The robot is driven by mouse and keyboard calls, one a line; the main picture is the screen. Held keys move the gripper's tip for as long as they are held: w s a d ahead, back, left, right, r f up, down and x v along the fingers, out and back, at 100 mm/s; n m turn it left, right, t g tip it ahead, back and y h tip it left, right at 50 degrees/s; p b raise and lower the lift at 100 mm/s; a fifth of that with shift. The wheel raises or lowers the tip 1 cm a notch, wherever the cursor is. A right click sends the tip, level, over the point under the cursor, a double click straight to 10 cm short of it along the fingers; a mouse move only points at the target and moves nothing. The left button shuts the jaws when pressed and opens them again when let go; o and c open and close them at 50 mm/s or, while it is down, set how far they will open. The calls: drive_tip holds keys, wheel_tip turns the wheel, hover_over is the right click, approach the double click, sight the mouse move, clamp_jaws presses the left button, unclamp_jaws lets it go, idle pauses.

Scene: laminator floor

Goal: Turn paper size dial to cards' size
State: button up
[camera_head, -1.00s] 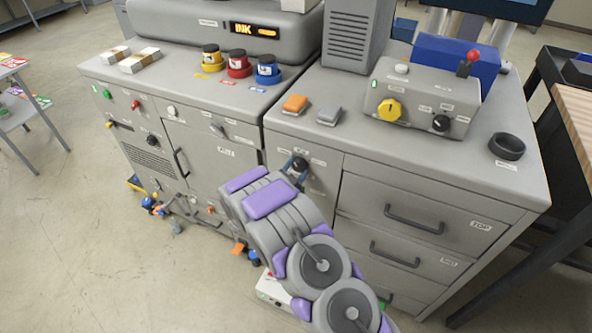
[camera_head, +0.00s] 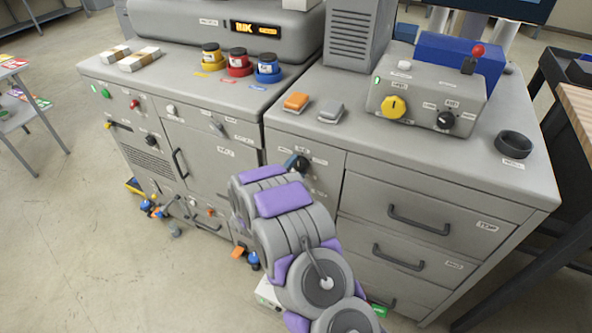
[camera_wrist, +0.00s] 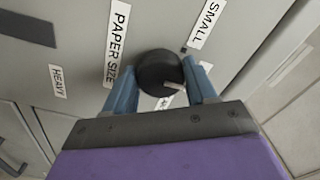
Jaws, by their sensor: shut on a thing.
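The paper size dial is a round black knob (camera_wrist: 158,72) on the grey cabinet front, with a pale pointer mark toward the lower right in the wrist view. It also shows as a dark knob in the head view (camera_head: 302,164). My gripper (camera_wrist: 162,82) has its blue fingers on both sides of the knob and is shut on it. The "PAPER SIZE" label (camera_wrist: 118,43) lies left of the knob and the "SMALL" label (camera_wrist: 204,24) lies upper right. A small label right of the knob is partly hidden by a finger. I cannot read a cards label.
Drawers with handles (camera_head: 418,221) are right of the dial. A cabinet door (camera_head: 205,158) is to its left. Orange (camera_head: 297,101) and grey (camera_head: 331,110) blocks lie on the top above. A yellow dial (camera_head: 394,106) sits on the control box. Floor at left is mostly clear.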

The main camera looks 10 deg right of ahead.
drive_tip(key=shift+f, duration=0.2)
drive_tip(key=o, duration=1)
drive_tip(key=shift+r, duration=0.1)
drive_tip(key=shift+o, duration=0.2)
drive_tip(key=shift+s, duration=0.1)
drive_tip(key=p+v, duration=0.2)
drive_tip(key=v, duration=1.5)
drive_tip(key=shift+a+p, duration=0.2)
drive_tip(key=shift+p, duration=0.15)
